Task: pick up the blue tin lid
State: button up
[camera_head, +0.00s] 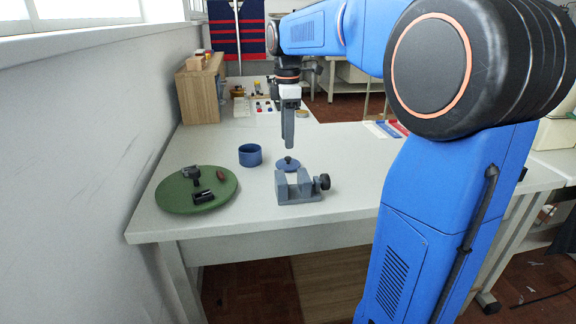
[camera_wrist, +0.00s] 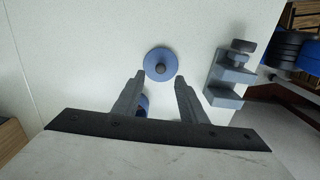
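The blue tin lid (camera_head: 281,165) is a round disc with a dark knob, lying flat on the white table just behind the grey vise. In the wrist view the lid (camera_wrist: 151,63) shows beyond my fingertips, centred between them. My gripper (camera_head: 288,146) points straight down and is above the lid, apart from it. In the wrist view my gripper (camera_wrist: 160,80) has its two fingers spread with nothing between them. The open blue tin (camera_head: 250,155) stands left of the lid; it shows partly behind one finger in the wrist view (camera_wrist: 143,103).
The grey vise (camera_head: 299,190) with a dark knob stands close in front of the lid. A green round mat (camera_head: 168,194) with small dark parts lies at left. A wooden box (camera_head: 200,95) stands at the back left.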

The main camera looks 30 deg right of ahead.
aim_at(288, 157)
jog(key=shift+s+f, duration=0.1)
jog(key=shift+f, duration=2.85)
grip_shut()
